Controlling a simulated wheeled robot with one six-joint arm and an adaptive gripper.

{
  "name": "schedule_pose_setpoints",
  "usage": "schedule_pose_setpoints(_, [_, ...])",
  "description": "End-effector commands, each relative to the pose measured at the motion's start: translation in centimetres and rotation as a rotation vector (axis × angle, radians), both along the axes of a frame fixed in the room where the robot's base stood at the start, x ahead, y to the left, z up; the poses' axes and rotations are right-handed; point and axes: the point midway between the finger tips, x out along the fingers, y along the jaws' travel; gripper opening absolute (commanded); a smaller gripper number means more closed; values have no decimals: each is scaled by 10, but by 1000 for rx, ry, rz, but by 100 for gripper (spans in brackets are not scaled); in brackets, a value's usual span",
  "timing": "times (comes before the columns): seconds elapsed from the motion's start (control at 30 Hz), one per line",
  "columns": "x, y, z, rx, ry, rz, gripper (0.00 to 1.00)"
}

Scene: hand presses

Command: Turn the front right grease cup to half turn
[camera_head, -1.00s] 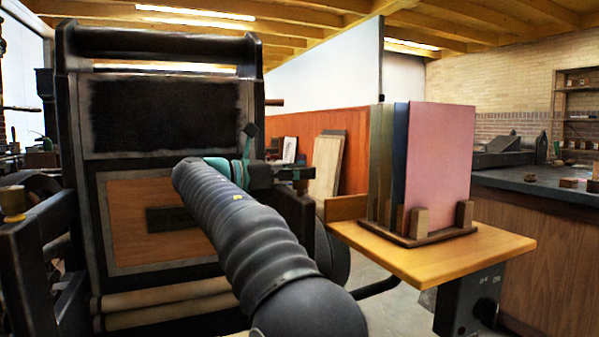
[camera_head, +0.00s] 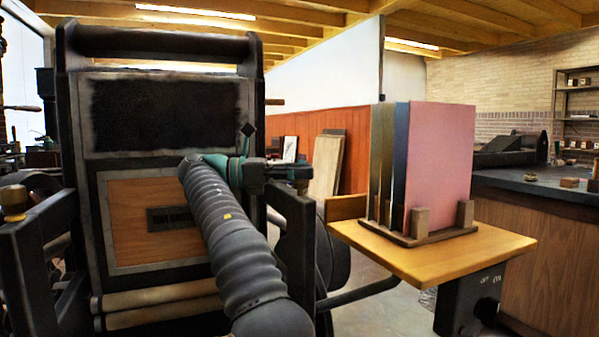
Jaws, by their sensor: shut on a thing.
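The black hand press (camera_head: 85,200) fills the left half of the view. My gripper (camera_head: 300,173) is at the top of the press's right front post, at the end of my dark ribbed arm and teal wrist. It is shut on the front right grease cup (camera_head: 301,187). Only a small brownish part of that cup shows below the dark fingers; the rest is hidden. How far the cup is turned cannot be seen. The matching brass front left grease cup (camera_head: 14,203) stands free on the left post.
A wooden side table (camera_head: 470,255) right of the press holds a rack of upright boards, the front one pink (camera_head: 440,165). A control box (camera_head: 470,300) hangs under it. A dark-topped counter (camera_head: 530,190) stands further right.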

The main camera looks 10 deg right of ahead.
Motion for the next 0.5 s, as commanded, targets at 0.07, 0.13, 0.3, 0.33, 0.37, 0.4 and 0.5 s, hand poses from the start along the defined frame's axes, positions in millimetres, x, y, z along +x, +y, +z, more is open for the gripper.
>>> schedule_pose_setpoints(0.07, [0,0,-3,4,4,-4,6])
schedule_pose_setpoints(0.13, [0,0,-3,4,4,-4,6])
schedule_pose_setpoints(0.3, [0,0,-3,5,4,-5,6])
schedule_pose_setpoints(0.33, [0,0,-3,5,4,-5,48])
schedule_pose_setpoints(0.37, [0,0,-3,5,4,-5,55])
schedule_pose_setpoints(0.4, [0,0,-3,5,3,-5,65])
schedule_pose_setpoints(0.5, [0,0,-2,3,3,-4,67])
